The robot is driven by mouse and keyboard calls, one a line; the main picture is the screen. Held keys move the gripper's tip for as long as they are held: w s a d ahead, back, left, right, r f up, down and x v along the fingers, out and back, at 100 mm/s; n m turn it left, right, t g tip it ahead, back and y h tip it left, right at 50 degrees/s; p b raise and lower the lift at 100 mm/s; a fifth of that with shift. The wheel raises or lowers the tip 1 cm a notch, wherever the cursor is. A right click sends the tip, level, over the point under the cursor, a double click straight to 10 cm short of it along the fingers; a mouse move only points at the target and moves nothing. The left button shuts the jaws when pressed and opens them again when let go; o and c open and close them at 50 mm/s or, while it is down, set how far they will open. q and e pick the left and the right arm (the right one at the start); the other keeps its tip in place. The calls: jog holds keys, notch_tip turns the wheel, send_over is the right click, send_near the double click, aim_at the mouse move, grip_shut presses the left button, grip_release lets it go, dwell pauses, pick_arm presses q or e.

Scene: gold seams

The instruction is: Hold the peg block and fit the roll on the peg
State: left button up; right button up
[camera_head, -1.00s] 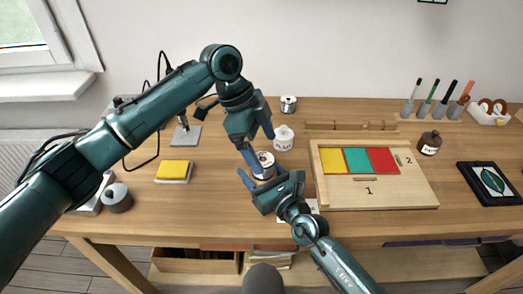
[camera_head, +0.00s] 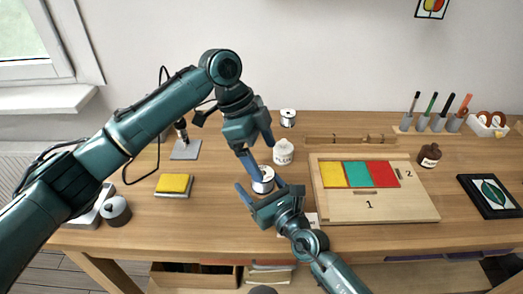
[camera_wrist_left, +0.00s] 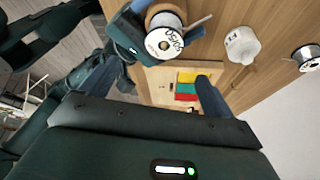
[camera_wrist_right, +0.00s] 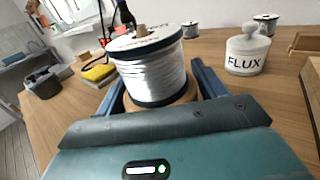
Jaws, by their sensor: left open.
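The roll (camera_head: 264,180) is a white spool with dark rims and a printed label. It also shows in the left wrist view (camera_wrist_left: 166,39) and right wrist view (camera_wrist_right: 152,73). It sits upright on the round wooden base of the peg block (camera_wrist_right: 183,97), and a small brown tip shows at its top centre. My right gripper (camera_head: 262,191) has its fingers on both sides of this base and looks shut on it. My left gripper (camera_head: 264,160) is open and empty, just above and beside the roll.
A white flux jar (camera_head: 283,152) stands close behind the roll. A wooden board with coloured panes (camera_head: 330,205) lies to the right. A yellow sponge (camera_head: 174,183) and a dark round pot (camera_head: 116,211) are to the left. Bare table lies between sponge and roll.

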jog(key=o, duration=0.3)
